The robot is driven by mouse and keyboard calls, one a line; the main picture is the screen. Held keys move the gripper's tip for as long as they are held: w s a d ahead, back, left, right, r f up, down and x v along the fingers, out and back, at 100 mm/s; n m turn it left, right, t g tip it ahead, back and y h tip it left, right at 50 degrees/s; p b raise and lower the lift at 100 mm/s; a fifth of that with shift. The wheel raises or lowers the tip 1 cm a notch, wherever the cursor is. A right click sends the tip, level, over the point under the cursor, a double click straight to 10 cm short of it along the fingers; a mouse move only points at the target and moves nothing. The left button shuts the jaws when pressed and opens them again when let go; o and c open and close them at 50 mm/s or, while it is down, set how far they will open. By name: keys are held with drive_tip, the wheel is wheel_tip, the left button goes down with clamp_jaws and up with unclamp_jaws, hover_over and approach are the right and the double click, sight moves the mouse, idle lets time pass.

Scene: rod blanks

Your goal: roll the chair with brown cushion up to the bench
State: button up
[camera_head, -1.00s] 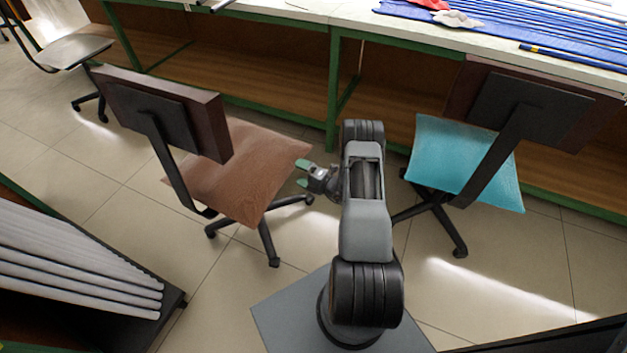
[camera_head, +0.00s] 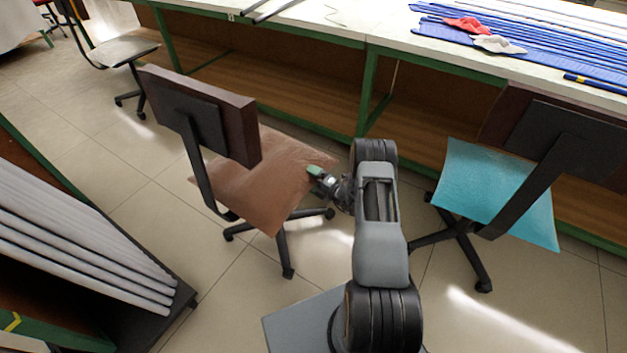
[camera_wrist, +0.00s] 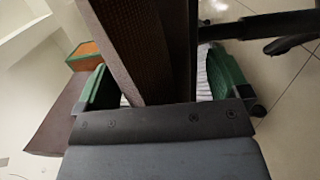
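The chair with the brown cushion (camera_head: 262,168) stands left of my arm on dark casters, apart from the bench (camera_head: 385,48). Its dark brown backrest (camera_head: 232,128) faces the lower left. My gripper (camera_head: 318,180) is at the right edge of the cushion, with one green fingertip showing over its top. In the wrist view a brown slab (camera_wrist: 150,50), apparently the cushion edge, lies between the two widely spaced green fingers (camera_wrist: 165,85). Pale pads show beside the slab, so the gripper looks open around it. I cannot tell whether either finger touches it.
A chair with a turquoise seat (camera_head: 490,190) stands right of my arm. A grey-seated chair (camera_head: 125,50) is at the upper left. A rack of pale rods (camera_head: 80,250) fills the lower left. Blue rods (camera_head: 540,45) lie on the bench. Clear floor lies between brown chair and bench.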

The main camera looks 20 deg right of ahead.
drive_tip(key=c, duration=1.4)
